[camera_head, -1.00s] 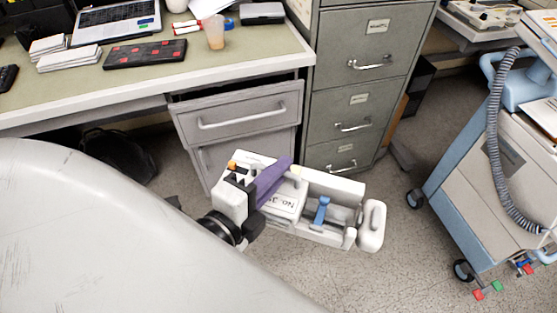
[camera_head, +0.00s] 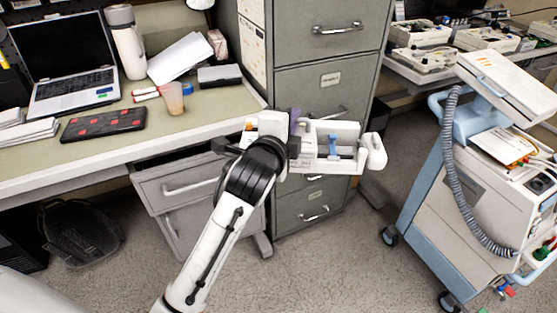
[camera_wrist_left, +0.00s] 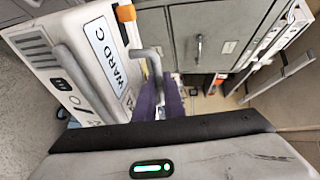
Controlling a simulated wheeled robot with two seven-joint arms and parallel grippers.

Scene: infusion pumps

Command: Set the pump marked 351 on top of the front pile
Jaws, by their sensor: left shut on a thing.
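My left gripper (camera_head: 295,128) is shut on a white infusion pump (camera_head: 345,134) with a blue part on its front. It holds the pump up in the air in front of the filing cabinet. In the left wrist view the purple fingers (camera_wrist_left: 159,98) close around the pump's grey handle (camera_wrist_left: 153,62). The pump there (camera_wrist_left: 70,62) shows a "WARD C" label; its number is too cut off to read. Several other pale pumps (camera_head: 420,34) lie on the bench at the back right; which is the front pile I cannot tell. My right gripper is not in view.
A grey filing cabinet (camera_head: 330,78) stands right behind the held pump. A desk (camera_head: 205,110) with a laptop (camera_head: 72,65) and cup (camera_head: 173,98) is at the left. A blue-white cart (camera_head: 450,190) stands at the right. Open floor (camera_head: 330,260) lies between.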

